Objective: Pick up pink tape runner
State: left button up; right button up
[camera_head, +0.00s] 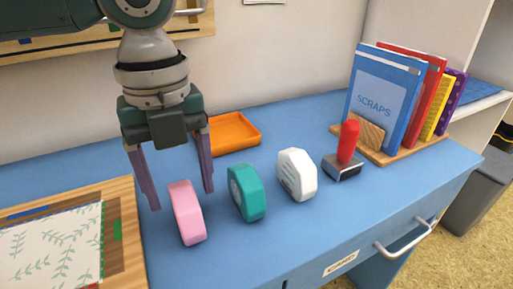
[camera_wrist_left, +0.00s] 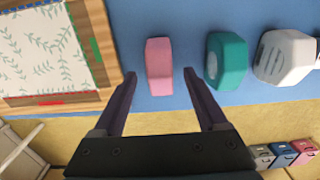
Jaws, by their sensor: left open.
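The pink tape runner (camera_head: 187,213) stands upright on the blue desk, at the left end of a row of tape runners. My left gripper (camera_head: 182,198) is open above it, with its two fingers spread to either side of the pink runner in the head view. In the left wrist view the pink tape runner (camera_wrist_left: 159,66) lies ahead, between the lines of the two open fingers (camera_wrist_left: 160,75). Nothing is held. My right gripper is not in view.
A teal tape runner (camera_head: 247,193) stands close to the right, then a white one (camera_head: 297,174) and a red-handled stamp (camera_head: 347,152). An orange tray (camera_head: 235,133) is behind. A wooden board (camera_head: 122,225) lies at left. Books (camera_head: 383,98) stand at back right.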

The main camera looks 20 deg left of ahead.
pick_arm(q)
jog(key=shift+f, duration=0.85)
grip_shut()
